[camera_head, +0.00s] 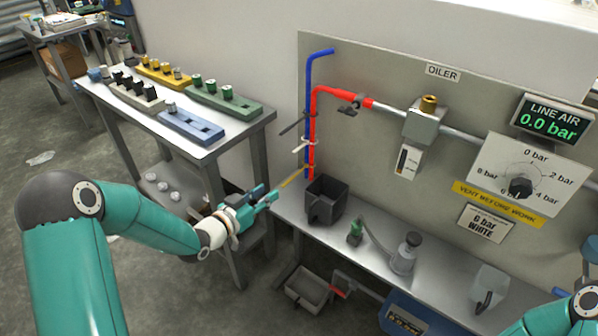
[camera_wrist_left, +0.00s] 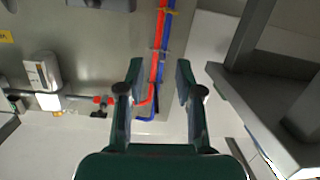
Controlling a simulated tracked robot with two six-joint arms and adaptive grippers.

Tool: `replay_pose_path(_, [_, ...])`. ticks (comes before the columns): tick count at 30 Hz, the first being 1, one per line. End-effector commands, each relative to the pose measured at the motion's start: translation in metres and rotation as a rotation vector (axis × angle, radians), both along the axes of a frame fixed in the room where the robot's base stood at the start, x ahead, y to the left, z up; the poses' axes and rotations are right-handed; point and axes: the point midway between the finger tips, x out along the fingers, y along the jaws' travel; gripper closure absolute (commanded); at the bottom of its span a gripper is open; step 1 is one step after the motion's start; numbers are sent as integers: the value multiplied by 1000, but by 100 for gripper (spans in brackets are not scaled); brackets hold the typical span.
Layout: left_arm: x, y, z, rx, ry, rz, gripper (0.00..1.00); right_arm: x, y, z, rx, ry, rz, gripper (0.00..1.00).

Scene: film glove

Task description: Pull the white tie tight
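The white tie (camera_head: 305,145) is looped around a red hose (camera_head: 312,120) and a blue hose (camera_head: 308,85) on the wall panel. Its loop looks loose, with a pale tail hanging at its left. In the left wrist view the white tie (camera_wrist_left: 158,50) crosses both hoses, beyond the fingers. My left gripper (camera_head: 268,194) is below and left of the tie, apart from it. In the left wrist view its fingers (camera_wrist_left: 158,72) are spread with nothing between them. My right arm enters at the lower right, with its gripper out of view.
A dark tie (camera_head: 292,124) sits above the white one and a yellow tie (camera_head: 291,179) below it. A dark bin (camera_head: 325,203) stands on the bench under the hoses. A side table (camera_head: 190,145) with coloured blocks is at left. The gauge (camera_head: 553,120) reads 0.0 bar.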

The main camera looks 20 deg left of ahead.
Motion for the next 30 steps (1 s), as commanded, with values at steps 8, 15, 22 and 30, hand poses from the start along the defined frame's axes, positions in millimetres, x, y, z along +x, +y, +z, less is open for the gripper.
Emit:
replay_pose_path(8, [13,16,33,53,-202,-43,65,0,0,-29,0,-1,0,100])
replay_pose_path(15, [42,4,34,53,-204,-46,65,0,0,-27,0,-1,0,100])
replay_pose_path(22, [89,-14,33,54,-202,-45,65,0,0,-27,0,-1,0,100])
replay_pose_path(30, [139,-32,33,52,-200,-43,65,0,0,-27,0,-1,0,100])
